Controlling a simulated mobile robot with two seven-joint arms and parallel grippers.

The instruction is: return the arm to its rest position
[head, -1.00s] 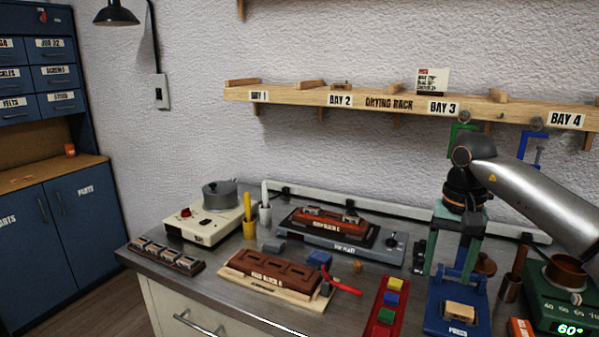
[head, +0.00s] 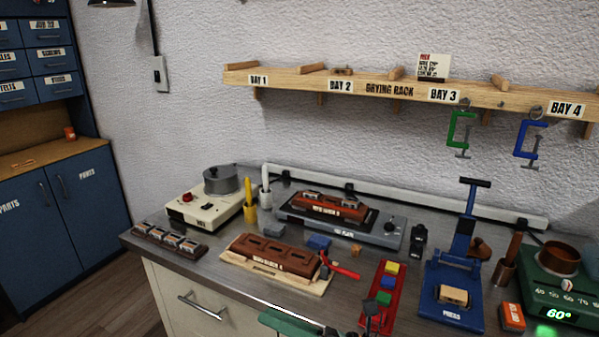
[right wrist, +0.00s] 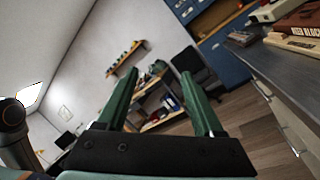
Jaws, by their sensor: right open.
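My right gripper (right wrist: 160,73) is open in the right wrist view. Its two green fingers stand apart with nothing between them, pointing out over the floor toward the far side of the room. In the head view only a green part of it (head: 290,323) shows at the bottom edge, low in front of the bench (head: 222,297). The rest of the right arm is out of the head view. My left gripper is not in view.
The bench holds a brown block (head: 270,254), a hot plate (head: 385,238), a blue press (head: 452,300), a red tray (head: 372,318) and a green scale (head: 560,290). The drying rack (head: 300,83) and two clamps hang on the wall. The wrist view shows open floor (right wrist: 245,125).

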